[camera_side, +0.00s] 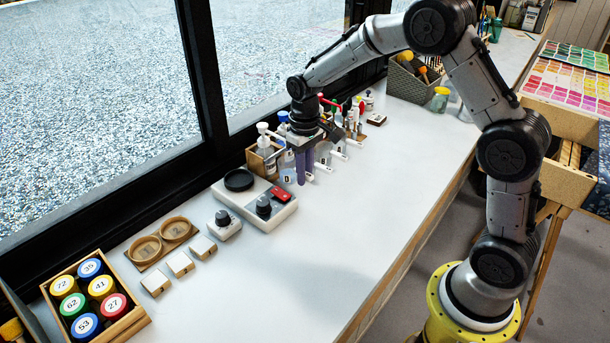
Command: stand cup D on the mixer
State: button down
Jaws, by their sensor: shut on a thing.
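The mixer (241,199) is a pale box on the bench, left of my gripper. It has a bare round black plate (238,180), a dark knob and a red switch. My gripper (305,178) points down beside the wooden bottle rack, its purple-blue fingers close together. It is shut on what I take to be cup D, which the fingers mostly hide. I cannot read its letter or tell whether it is clear of the bench. Small dark-lettered labels show around the fingertips.
A small knobbed device (223,224) stands left of the mixer. Cork rests (174,229), white blocks (181,264) and a wooden crate (139,316) of colored jars lie farther left. The bench front is clear.

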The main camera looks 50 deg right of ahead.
notch_tip(320, 180, up, 4)
jog(key=shift+r, duration=0.15)
notch_tip(320, 180, down, 5)
jog(key=shift+r, duration=1.3)
